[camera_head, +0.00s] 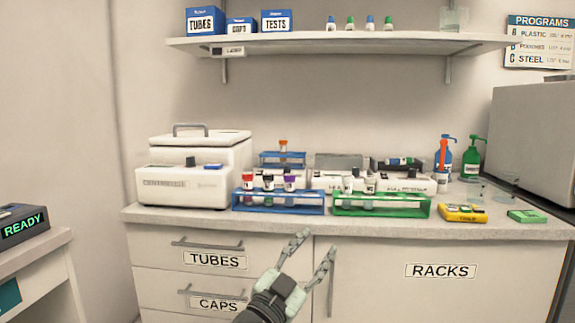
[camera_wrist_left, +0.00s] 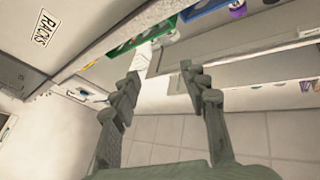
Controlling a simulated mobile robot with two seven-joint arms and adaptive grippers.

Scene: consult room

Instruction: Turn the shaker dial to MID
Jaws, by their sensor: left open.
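Low white devices stand on the counter behind the tube racks, one behind the blue rack and others near the green rack, such as a white unit (camera_head: 400,184) with a dark top. Their labels are too small to read, so I cannot tell which is the shaker. No dial or MID mark can be made out. My left gripper (camera_head: 315,245) is open and empty, in front of the cabinet fronts and below the counter edge, apart from the devices. In the left wrist view its two fingers (camera_wrist_left: 160,72) are spread with nothing between them. My right gripper is not in view.
A blue rack (camera_head: 280,209) and a green rack (camera_head: 382,212) with tubes stand near the counter's front edge. A white centrifuge (camera_head: 184,188) is at left, a yellow item (camera_head: 462,213) at right. Bottles (camera_head: 472,158) stand behind. A shelf (camera_head: 340,42) hangs above.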

